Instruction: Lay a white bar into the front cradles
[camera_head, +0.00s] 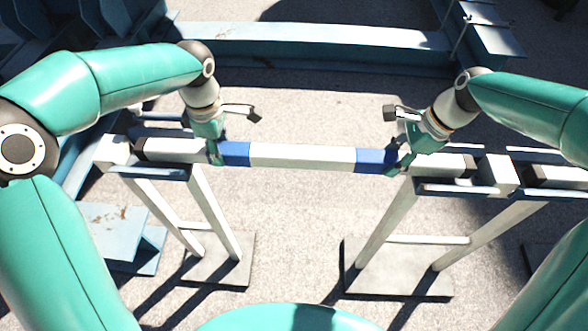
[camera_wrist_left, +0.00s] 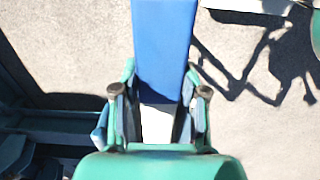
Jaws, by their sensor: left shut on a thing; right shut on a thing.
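The white bar (camera_head: 302,156) with two blue bands runs level across the middle of the head view. Its ends lie over the tops of the left stand (camera_head: 150,173) and the right stand (camera_head: 455,189), at the cradles. I cannot tell whether it rests in them or hangs just above. My left gripper (camera_head: 214,155) is shut on the bar just outside the left blue band. In the left wrist view the fingers (camera_wrist_left: 157,122) flank the bar, whose blue band (camera_wrist_left: 163,45) runs up away from them. My right gripper (camera_head: 402,160) is shut on the bar by the right blue band.
A blue steel beam (camera_head: 310,42) lies across the ground behind the bar. Blue steel parts (camera_head: 120,230) lie at the left. The stands have slanted legs on flat base plates (camera_head: 385,270). The ground between the stands is clear.

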